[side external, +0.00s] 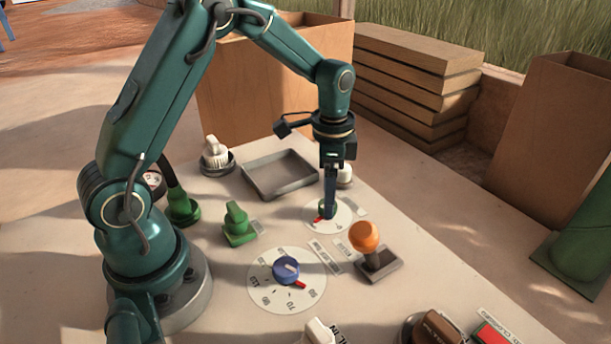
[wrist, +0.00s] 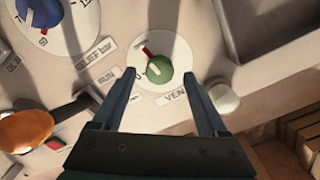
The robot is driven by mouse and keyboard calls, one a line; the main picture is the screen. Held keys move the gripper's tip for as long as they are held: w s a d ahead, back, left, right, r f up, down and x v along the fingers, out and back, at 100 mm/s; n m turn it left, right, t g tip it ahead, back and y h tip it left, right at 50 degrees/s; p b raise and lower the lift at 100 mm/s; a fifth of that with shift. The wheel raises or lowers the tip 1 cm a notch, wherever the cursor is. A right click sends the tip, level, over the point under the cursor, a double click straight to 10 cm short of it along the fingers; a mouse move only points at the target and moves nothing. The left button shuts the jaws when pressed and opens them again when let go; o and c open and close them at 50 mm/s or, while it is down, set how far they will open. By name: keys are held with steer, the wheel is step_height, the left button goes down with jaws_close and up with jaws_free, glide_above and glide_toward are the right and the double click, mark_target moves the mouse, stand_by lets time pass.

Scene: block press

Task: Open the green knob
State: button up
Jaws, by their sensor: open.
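The green knob (wrist: 158,71) is a round dial knob on a white disc, with a white line on top and a red mark at its upper left. In the wrist view it lies between the two fingertips of my open gripper (wrist: 162,79), with visible gaps on both sides. A label reading "VEN…" is below it, partly cut off by a finger. In the side view my gripper (side external: 328,214) points straight down over the same knob (side external: 321,209), which the fingers partly hide. I cannot tell whether the fingertips are level with it.
An orange ball lever (side external: 364,237) stands close in front. A blue dial (side external: 286,270) and a green block-like handle (side external: 237,222) are nearer my base. A white cap (wrist: 223,98) sits beside the right finger. An empty grey tray (side external: 280,174) and cardboard box (side external: 240,95) are behind.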

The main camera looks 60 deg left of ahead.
steer(key=shift+r, duration=1.95)
steer(key=shift+r, duration=0.1)
steer(key=s+d+r+t, duration=0.3)
steer(key=s+r+t, duration=0.15)
steer(key=r, duration=0.55)
steer(key=s+d+f+n+t, duration=0.1)
steer(key=s+n, duration=0.6)
steer(key=s, duration=0.4)
steer(key=shift+d+f, duration=0.2)
